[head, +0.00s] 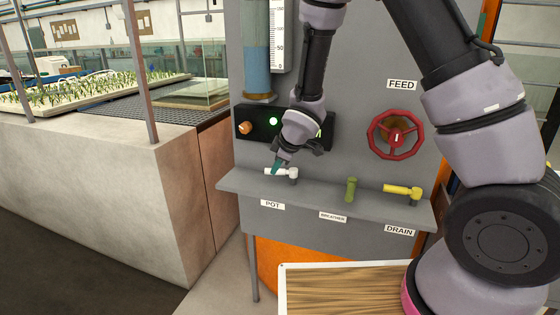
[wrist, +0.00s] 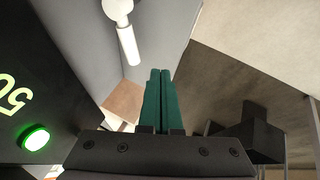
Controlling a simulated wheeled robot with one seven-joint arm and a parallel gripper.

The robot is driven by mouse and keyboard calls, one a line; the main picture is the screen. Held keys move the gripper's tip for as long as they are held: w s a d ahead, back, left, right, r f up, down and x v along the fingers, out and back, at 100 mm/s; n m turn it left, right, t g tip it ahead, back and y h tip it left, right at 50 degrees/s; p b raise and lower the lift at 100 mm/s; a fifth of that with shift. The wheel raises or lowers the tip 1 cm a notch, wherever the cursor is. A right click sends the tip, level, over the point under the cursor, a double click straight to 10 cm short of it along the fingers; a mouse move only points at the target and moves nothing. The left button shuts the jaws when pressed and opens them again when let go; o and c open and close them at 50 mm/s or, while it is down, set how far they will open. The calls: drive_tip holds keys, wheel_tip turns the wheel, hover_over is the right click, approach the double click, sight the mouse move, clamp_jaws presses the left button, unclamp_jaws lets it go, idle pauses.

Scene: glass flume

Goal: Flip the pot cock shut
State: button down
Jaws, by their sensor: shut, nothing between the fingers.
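The pot cock has a white lever handle (head: 277,171) above the POT label (head: 272,204), on the grey shelf of the panel. The handle lies sideways, pointing left from its pivot. In the wrist view the white handle (wrist: 128,44) shows at the upper left of the fingers. My gripper (head: 276,168) has green fingers pressed together with nothing between them. In the head view the fingertips overlap the handle; in the wrist view they appear apart from it. I cannot tell from the head view whether they touch.
A green breather cock (head: 351,189) and a yellow drain cock (head: 403,190) stand to the right on the shelf (head: 320,203). A red FEED wheel (head: 395,134) is above them. A black box with a green light (head: 273,121) is behind my gripper.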

sight(281, 172)
drive_tip(key=x, duration=0.3)
drive_tip(key=shift+w+f, duration=0.15)
drive_tip(key=shift+f, duration=0.2)
drive_tip(key=w, duration=0.2)
drive_tip(key=shift+w+d+f, duration=0.1)
drive_tip(key=shift+w+f, duration=0.3)
drive_tip(key=shift+w, duration=0.65)
drive_tip(key=shift+w+m+h, duration=0.3)
drive_tip(key=shift+m, duration=0.2)
drive_tip(key=shift+w+a+m, duration=0.25)
drive_tip(key=shift+w+m, duration=0.05)
drive_tip(key=shift+w, duration=0.4)
